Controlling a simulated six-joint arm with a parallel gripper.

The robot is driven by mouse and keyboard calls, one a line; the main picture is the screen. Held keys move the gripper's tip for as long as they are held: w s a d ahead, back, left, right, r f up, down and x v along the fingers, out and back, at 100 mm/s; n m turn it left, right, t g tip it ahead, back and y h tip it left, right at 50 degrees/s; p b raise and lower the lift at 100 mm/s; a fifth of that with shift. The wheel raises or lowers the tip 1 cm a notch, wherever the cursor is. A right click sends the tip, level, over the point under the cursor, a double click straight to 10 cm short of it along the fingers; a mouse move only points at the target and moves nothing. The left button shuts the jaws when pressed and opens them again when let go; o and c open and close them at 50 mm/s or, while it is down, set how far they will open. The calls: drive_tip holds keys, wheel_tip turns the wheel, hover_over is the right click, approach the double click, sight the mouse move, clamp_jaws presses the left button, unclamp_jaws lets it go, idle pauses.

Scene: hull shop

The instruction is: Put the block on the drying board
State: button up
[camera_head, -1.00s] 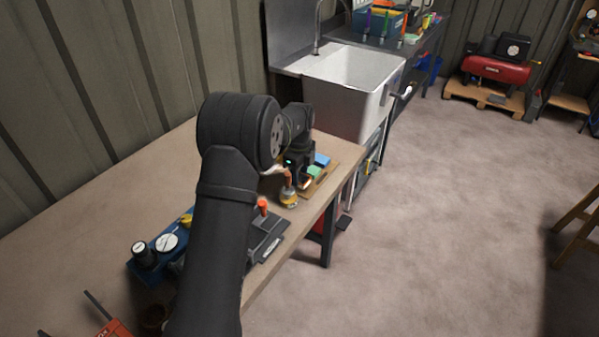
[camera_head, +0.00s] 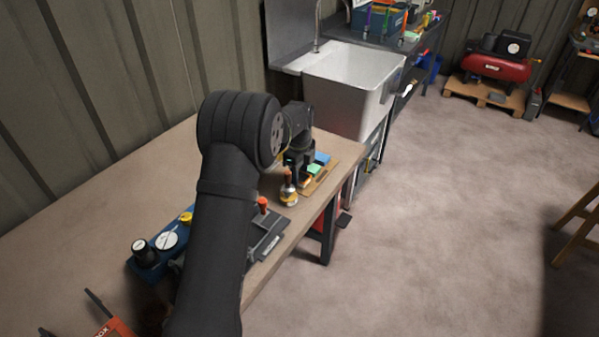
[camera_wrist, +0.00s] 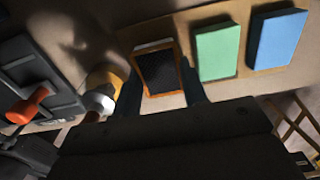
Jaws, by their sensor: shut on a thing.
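My gripper (camera_wrist: 160,88) is shut on a block (camera_wrist: 157,70) with an orange rim and a dark, mesh-like face. The wrist view shows one finger on each side of it. The block is at the left end of the tan drying board (camera_wrist: 185,50), beside a green block (camera_wrist: 218,51) and a blue block (camera_wrist: 277,39) that lie on the board. I cannot tell whether the held block touches the board. In the head view my gripper (camera_head: 299,163) is over the near part of the board, and my arm hides part of the bench.
A bottle with a yellowish base and orange-brown top (camera_head: 288,188) stands close to the gripper. A grey tool with an orange knob (camera_head: 262,204) lies nearer. A blue tray (camera_head: 146,266) holds round containers. A white sink (camera_head: 350,80) stands beyond the bench.

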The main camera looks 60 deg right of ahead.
drive_tip(key=shift+f, duration=0.35)
drive_tip(key=o, duration=1)
wheel_tip(320, 180, up, 17)
drive_tip(key=shift+r, duration=0.2)
